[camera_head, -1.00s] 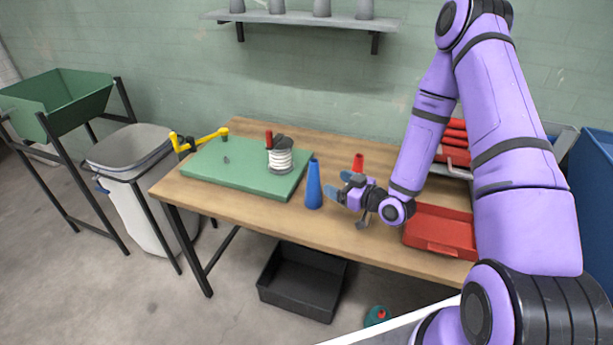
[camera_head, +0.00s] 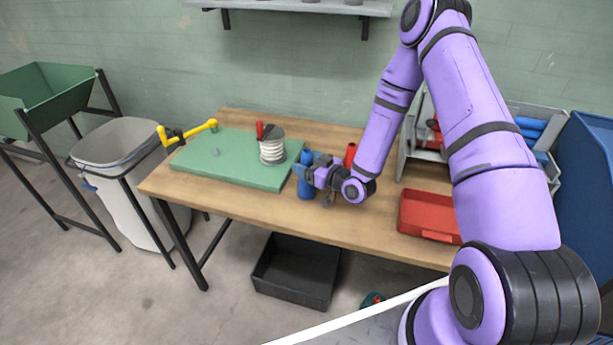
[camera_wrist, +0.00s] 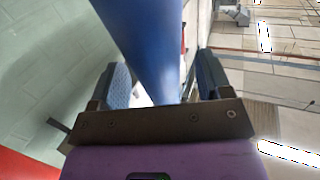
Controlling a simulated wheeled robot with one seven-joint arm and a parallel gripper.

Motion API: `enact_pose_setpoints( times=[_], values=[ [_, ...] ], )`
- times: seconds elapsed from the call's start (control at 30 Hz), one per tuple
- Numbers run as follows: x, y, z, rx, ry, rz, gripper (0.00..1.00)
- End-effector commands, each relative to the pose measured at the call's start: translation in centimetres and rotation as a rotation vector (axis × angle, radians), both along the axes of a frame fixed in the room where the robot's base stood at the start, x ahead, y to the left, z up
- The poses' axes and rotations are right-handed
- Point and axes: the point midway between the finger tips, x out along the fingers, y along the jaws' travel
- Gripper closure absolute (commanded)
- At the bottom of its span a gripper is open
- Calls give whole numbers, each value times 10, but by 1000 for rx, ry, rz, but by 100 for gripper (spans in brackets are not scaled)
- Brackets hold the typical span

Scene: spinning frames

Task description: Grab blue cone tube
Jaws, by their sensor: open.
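The blue cone tube (camera_head: 306,187) stands upright on the wooden table, just right of the green board. My gripper (camera_head: 304,170) is at the tube, and its fingers hide part of the tube's middle in the head view. In the wrist view the blue cone tube (camera_wrist: 150,40) runs between the two fingers of my gripper (camera_wrist: 160,85). The fingers are open, with a visible gap on the tube's right side. A red cone tube (camera_head: 350,154) stands behind my gripper.
A red tray (camera_head: 428,214) lies on the table's right. A black bin (camera_head: 296,272) is on the floor under the table (camera_head: 260,223).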

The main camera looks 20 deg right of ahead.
Motion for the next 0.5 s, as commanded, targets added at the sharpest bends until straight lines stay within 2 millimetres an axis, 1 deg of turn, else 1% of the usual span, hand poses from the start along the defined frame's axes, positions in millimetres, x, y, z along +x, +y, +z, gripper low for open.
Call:
enact_pose_setpoints(
  times=[0.1,0.2,0.43,0.47,0.5],
  values=[
    [13,8,-1,0,-1,2,28],
    [18,11,-1,0,-1,1,28],
    [20,12,-1,0,0,0,28],
    [20,12,-1,0,0,0,31],
    [19,12,-1,0,0,0,40]
  ],
)
